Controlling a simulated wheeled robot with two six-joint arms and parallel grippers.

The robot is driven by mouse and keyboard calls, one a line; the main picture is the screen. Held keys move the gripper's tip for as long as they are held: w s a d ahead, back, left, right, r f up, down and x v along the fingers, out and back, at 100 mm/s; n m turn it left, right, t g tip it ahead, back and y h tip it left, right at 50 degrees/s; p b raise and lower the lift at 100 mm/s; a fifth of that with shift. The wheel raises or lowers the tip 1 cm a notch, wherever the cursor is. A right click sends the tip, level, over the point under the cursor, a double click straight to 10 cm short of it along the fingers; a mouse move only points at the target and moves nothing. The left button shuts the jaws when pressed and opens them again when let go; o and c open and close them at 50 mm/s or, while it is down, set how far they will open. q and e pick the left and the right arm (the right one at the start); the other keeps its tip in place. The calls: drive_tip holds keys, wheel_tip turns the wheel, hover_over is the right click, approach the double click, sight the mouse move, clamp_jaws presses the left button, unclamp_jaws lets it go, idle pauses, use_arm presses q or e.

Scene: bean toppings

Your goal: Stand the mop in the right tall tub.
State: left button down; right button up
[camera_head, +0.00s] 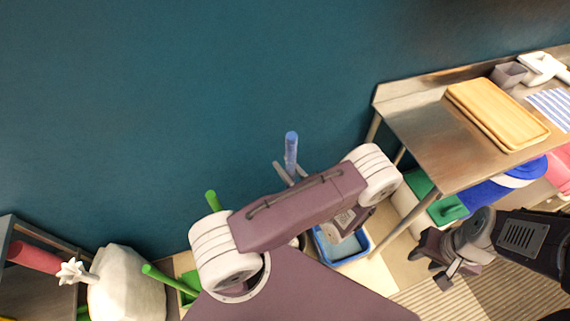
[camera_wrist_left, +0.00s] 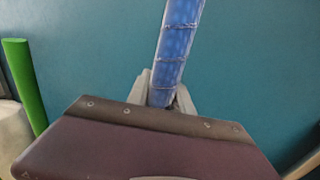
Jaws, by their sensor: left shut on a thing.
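My left gripper (camera_head: 290,174) is shut on a blue handle (camera_head: 291,147), taken here as the mop's. In the left wrist view, the gripper (camera_wrist_left: 162,92) clasps the same handle (camera_wrist_left: 177,45), which leans slightly right. The mop's lower end is hidden behind my arm. A blue tub (camera_head: 362,254) stands on the floor to the right, partly covered by my left arm. A green tub (camera_head: 186,299) is at the lower left, mostly covered by my arm. My right gripper (camera_head: 429,272) is at the lower right, apart from the mop, with its fingers spread and empty.
Green sticks (camera_head: 160,277) rise near the green tub; one (camera_wrist_left: 24,82) shows in the left wrist view. A white bag-like object (camera_head: 125,288) stands at the lower left. A metal table (camera_head: 423,140) with a wooden tray (camera_head: 497,112) is at the right. The teal wall is behind.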

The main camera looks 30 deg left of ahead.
use_arm(q)
drive_tip(key=shift+f+b, duration=0.8)
drive_tip(key=shift+f, duration=0.5)
drive_tip(key=c, duration=1.1)
unclamp_jaws()
drive_tip(key=shift+o, duration=0.2)
drive_tip(key=b+v, duration=0.1)
drive_tip(key=v, duration=0.8)
